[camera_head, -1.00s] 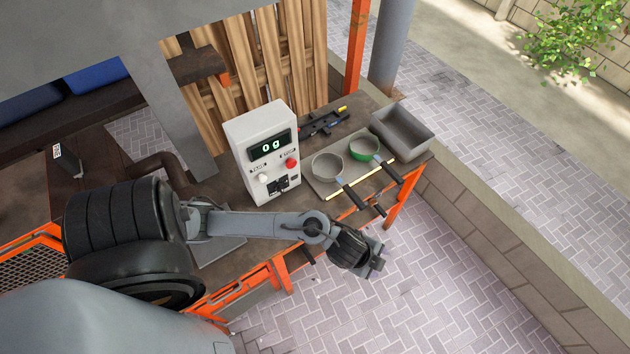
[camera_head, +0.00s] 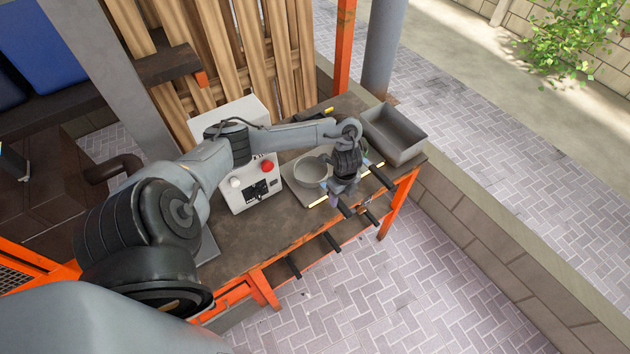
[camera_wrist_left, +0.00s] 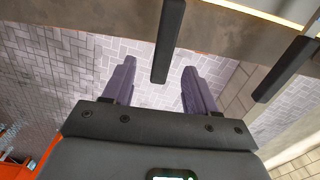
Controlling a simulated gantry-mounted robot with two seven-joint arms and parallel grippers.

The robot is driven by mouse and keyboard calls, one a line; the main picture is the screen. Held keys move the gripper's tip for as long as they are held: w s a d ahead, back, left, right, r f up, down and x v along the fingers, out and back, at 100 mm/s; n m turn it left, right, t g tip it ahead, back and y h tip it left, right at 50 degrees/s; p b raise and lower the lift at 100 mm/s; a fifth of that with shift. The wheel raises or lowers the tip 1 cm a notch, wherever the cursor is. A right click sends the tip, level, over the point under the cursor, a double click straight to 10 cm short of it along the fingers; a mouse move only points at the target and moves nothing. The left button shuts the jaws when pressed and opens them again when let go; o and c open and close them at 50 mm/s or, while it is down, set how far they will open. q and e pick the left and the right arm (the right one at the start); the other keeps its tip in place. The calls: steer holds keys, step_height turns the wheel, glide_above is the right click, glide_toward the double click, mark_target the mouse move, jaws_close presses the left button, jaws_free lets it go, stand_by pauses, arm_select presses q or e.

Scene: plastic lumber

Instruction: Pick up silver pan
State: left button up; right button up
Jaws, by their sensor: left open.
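The silver pan (camera_head: 311,173) lies on a grey plate on the workbench, left of my left gripper (camera_head: 342,199). The left gripper is open and empty over the pan handles near the bench's front edge. In the left wrist view, its two purple-grey fingers (camera_wrist_left: 159,68) stand apart. A black handle (camera_wrist_left: 168,42), which looks like the silver pan's, reaches between them with space on both sides. A second black handle (camera_wrist_left: 285,70), likely the green pan's, lies to the right. My wrist hides most of the green pan in the head view. My right gripper is not in view.
A grey bin (camera_head: 396,133) stands right of the pans. A white box with knobs (camera_head: 251,188) stands left of them. Black handles (camera_head: 333,241) stick out past the bench's front edge. The bench top (camera_head: 248,236) in front of the box is clear.

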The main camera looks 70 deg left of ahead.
mark_target(341, 204)
arm_select(q)
steer(key=shift+w+a+f, duration=0.1)
steer(key=shift+f, duration=1.3)
steer(key=shift+w+a+f, duration=0.1)
steer(key=shift+f, duration=1.3)
steer(key=shift+c, duration=0.4)
jaws_close()
